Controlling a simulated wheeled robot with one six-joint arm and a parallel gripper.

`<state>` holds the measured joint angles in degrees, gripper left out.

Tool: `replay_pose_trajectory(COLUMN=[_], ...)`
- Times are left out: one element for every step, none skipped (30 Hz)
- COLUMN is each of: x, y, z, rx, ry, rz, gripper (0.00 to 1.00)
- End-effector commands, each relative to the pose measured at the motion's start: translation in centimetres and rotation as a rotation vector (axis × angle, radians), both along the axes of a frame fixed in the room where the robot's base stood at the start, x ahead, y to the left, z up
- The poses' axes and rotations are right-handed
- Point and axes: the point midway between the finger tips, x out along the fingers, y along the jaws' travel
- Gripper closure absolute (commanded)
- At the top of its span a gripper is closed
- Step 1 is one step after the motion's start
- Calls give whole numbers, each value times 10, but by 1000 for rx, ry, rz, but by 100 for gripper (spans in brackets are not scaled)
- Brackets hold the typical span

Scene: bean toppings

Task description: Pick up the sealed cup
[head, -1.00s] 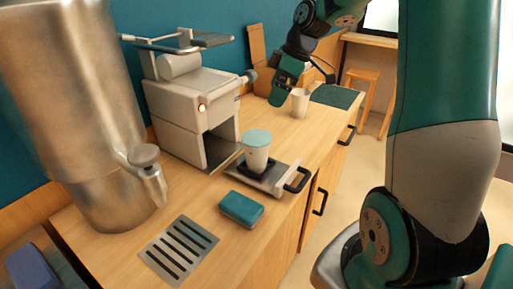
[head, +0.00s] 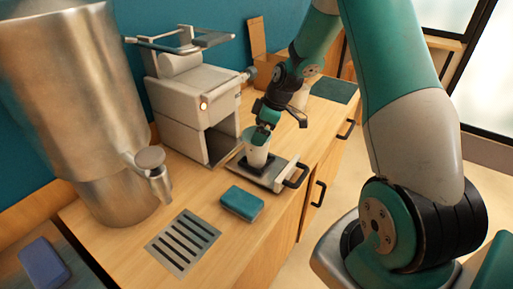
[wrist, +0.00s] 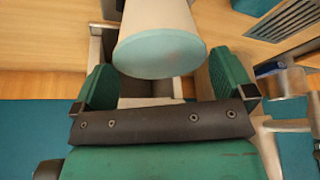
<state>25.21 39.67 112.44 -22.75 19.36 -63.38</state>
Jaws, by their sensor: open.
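The sealed cup (head: 256,152) is white with a flat teal lid (wrist: 159,54). It stands upright on the pulled-out tray (head: 276,178) of the sealing machine. My gripper (head: 262,129) is at the top of the cup, covering part of the lid in the head view. In the wrist view my gripper (wrist: 164,80) is open, with one green finger pad on each side of the cup. Gaps show between the pads and the cup, so it is not gripped.
The grey sealing machine (head: 188,100) stands just left of the cup. A teal sponge (head: 241,203) and a slotted drain plate (head: 183,242) lie in front. A steel dispenser (head: 75,100) stands at left. Another white cup (head: 300,98) is behind my gripper, partly hidden.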

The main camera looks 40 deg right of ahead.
Motion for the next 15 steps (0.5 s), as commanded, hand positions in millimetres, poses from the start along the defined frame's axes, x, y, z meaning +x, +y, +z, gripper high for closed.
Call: replay_pose_trajectory(x=[1,3,4,5,6,7,7,7,7,7,7,7,7,7,7], y=[3,4,5,6,7,7,7,8,8,8,8,7,7,7,8], z=[-4,-9,-14,-17,-20,-22,-24,-25,-25,-25,-25,-25,-25,-25,-25], rx=[1,2,1,1,1,1,1,1,0,0,0,0,0,0,0], ry=[4,3,2,3,1,1,1,1,0,0,0,0,0,0,0], rz=[2,2,2,1,1,0,0,0,0,0,0,0,0,0,0], gripper=[0,0,0,0,0,0,0,0,0,0,0,0,0,2,12])
